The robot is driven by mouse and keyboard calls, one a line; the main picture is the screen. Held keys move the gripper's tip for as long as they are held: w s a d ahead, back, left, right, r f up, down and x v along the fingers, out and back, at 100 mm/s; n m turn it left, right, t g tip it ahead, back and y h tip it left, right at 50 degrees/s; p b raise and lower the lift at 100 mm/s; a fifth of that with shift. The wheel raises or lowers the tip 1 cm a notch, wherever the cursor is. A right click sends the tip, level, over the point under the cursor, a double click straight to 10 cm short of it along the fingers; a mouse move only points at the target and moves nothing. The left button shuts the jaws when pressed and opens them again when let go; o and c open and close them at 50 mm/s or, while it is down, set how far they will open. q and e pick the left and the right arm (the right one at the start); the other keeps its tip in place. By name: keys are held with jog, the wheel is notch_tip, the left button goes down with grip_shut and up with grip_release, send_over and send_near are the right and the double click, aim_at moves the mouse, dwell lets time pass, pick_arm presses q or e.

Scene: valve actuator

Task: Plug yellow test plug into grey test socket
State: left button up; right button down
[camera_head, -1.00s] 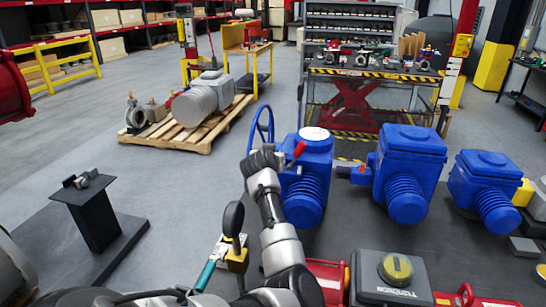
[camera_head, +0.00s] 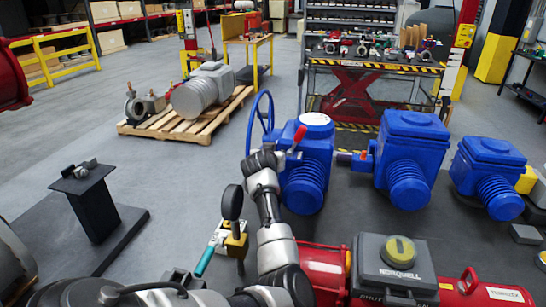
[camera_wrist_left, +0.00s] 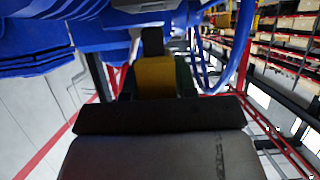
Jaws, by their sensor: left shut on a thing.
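My left gripper (camera_head: 263,158) is at the left side of the nearest blue valve actuator (camera_head: 308,165), below its blue handwheel (camera_head: 262,112). From the head its fingers are hard to make out. In the left wrist view, the dark finger edge (camera_wrist_left: 160,113) fills the lower middle. Just beyond it is a yellow block with a black tip, apparently the yellow test plug (camera_wrist_left: 155,76), held by the gripper and pointing away. The blue actuator (camera_wrist_left: 35,35) is ahead and to the left there, the handwheel (camera_wrist_left: 220,65) to the right. I cannot clearly identify the grey test socket. My right gripper is out of view.
A red lever (camera_head: 297,138) sticks up on the nearest actuator, close to my gripper. More blue actuators (camera_head: 410,150) stand to the right. A pallet (camera_head: 185,125) lies behind left.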

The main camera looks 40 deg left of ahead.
pick_arm(q)
jog(key=shift+p, duration=0.7)
dwell(1.2)
jog(key=shift+f+b, duration=0.65)
jog(key=shift+f, duration=0.8)
jog(key=o, duration=1)
jog(key=r+b, duration=0.1)
jog(key=r, duration=0.1)
jog(key=d+r+b, duration=0.1)
jog(key=r, duration=0.1)
jog(key=shift+r, duration=0.2)
jog(key=d+r+b, duration=0.1)
jog(key=d+r, duration=0.1)
jog(key=d, duration=0.1)
jog(key=w+d+r, duration=0.1)
jog(key=d+r, duration=0.1)
jog(key=d, duration=0.2)
jog(key=d+r+b, duration=0.1)
jog(key=d+r, duration=0.1)
jog(key=d, duration=0.1)
jog(key=shift+w+d+r+b, duration=0.3)
jog(key=shift+w+r, duration=0.05)
